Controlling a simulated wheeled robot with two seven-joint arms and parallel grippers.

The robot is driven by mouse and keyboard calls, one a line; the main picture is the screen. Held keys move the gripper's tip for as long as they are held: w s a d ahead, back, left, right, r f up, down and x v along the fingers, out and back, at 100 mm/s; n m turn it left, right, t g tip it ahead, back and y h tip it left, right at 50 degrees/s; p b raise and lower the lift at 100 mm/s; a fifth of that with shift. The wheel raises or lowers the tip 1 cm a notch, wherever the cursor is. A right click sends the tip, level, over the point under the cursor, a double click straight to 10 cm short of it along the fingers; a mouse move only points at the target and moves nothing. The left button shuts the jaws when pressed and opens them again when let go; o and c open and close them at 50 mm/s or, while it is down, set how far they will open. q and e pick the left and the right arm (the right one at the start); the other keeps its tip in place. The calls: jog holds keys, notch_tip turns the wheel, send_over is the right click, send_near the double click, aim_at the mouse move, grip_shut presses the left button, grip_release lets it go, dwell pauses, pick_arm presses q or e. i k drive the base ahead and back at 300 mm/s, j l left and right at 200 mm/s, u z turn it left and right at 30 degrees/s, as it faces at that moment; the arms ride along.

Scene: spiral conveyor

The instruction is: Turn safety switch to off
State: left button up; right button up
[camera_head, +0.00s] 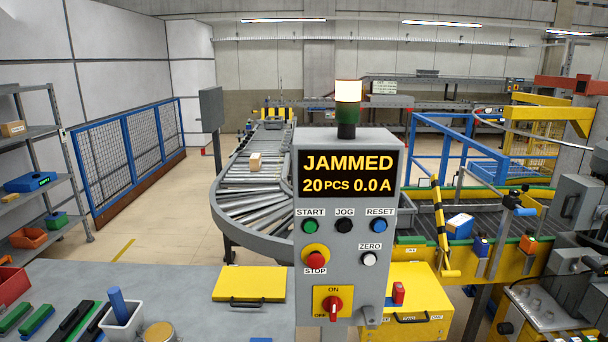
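The safety switch is a red rotary knob (333,305) on a yellow plate (346,292) at the bottom of the grey control panel (347,260). ON is printed above the knob and OFF at its lower left. The knob's handle looks upright, toward ON, though it is small. The panel's screen (348,174) reads JAMMED, 20 PCS, 0.0 A. Neither of my grippers shows in the head view.
Above the switch are the red stop button (316,254) and several smaller push buttons. A roller conveyor (250,205) curves behind the panel with a carton (255,161) on it. A grey bench (190,285) with bins and tools lies at front left. A red padlock (398,293) is at right.

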aim_at(332, 305)
jog(key=l, duration=0.3)
jog(key=k+j+u, duration=0.1)
jog(key=j, duration=0.2)
jog(key=k+j+u, duration=0.15)
jog(key=j, duration=0.2)
jog(key=k+j+u, duration=0.1)
jog(key=j, duration=0.2)
jog(key=k+j+u, duration=0.1)
jog(key=j, duration=0.25)
